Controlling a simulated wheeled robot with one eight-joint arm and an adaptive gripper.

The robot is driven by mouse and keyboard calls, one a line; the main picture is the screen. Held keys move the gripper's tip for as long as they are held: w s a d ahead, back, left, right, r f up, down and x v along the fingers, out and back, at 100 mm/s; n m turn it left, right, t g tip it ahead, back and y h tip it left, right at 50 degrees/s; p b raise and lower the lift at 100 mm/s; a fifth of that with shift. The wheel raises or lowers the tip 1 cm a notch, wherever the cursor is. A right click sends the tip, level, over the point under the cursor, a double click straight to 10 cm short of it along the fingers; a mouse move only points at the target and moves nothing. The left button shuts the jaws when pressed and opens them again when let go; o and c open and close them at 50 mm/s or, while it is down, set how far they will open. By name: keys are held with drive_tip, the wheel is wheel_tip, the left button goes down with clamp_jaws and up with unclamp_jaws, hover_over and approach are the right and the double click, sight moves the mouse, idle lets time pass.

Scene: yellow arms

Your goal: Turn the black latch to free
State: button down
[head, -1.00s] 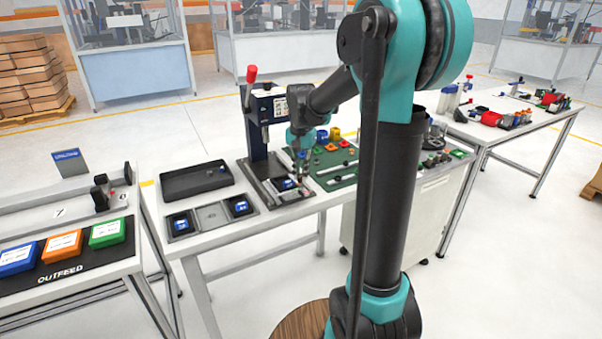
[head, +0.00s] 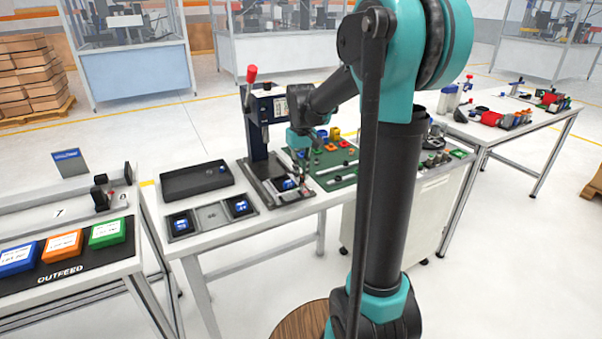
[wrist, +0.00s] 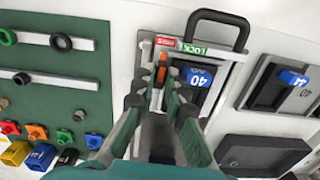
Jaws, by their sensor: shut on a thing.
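The black latch (wrist: 161,75) shows in the wrist view as a narrow piece with an orange mark, beside the blue block marked 40 (wrist: 199,77) in its fixture. My gripper (wrist: 154,88) is shut on the latch, with its fingers on either side of it. The fingers hide much of the latch, so its exact angle is hard to read. A red label (wrist: 165,42) and a green LOCK label (wrist: 194,49) sit just beyond it. In the head view my gripper (head: 304,178) is low over the fixture at the foot of the press, where the latch is too small to make out.
The press (head: 257,125) with its red-knobbed lever stands behind the fixture. A black U-shaped handle (wrist: 246,33) rises beyond the fixture. A green board (wrist: 52,82) with several coloured parts lies alongside. A dark tray (head: 180,185) sits on the table's left.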

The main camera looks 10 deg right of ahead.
drive_tip(key=shift+n, duration=0.4)
drive_tip(key=c, duration=1.6)
unclamp_jaws()
drive_tip(key=shift+o, duration=0.2)
drive_tip(key=shift+m, duration=0.3)
